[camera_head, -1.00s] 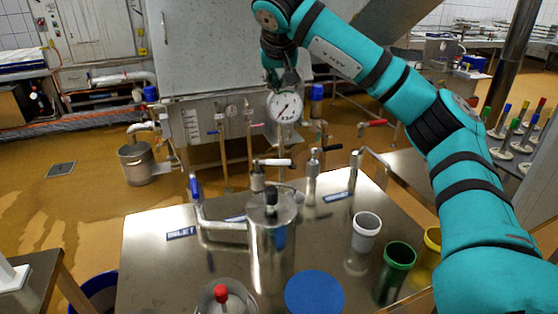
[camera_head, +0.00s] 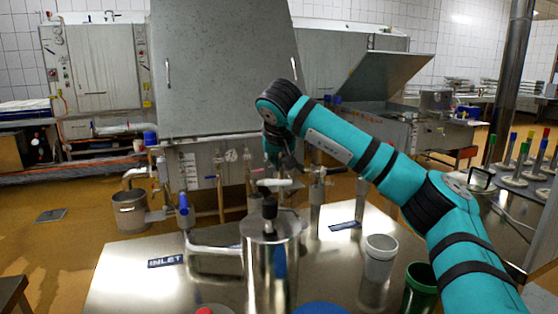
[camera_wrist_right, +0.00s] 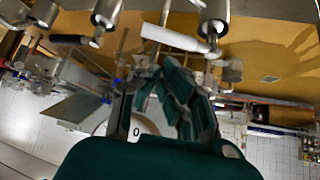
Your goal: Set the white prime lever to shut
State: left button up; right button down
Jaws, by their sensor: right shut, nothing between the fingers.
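A white lever (camera_head: 275,182) lies about level on top of a metal valve behind the steel canister (camera_head: 270,255) in the head view. My right gripper (camera_head: 287,165) is shut and empty, just behind and above the white lever in the head view; contact cannot be told. My left gripper is not in view.
The steel table carries an INLET label (camera_head: 166,261), a blue-handled valve (camera_head: 184,212), a pale cup (camera_head: 379,258) and a green cup (camera_head: 421,288). A large grey cabinet (camera_head: 220,70) stands behind. My right arm covers the table's right side.

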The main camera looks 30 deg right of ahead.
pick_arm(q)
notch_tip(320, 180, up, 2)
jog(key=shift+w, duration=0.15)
pick_arm(e)
jog(key=x, duration=0.5)
jog(key=shift+w+d+f, duration=0.1)
jog(key=shift+f, duration=0.1)
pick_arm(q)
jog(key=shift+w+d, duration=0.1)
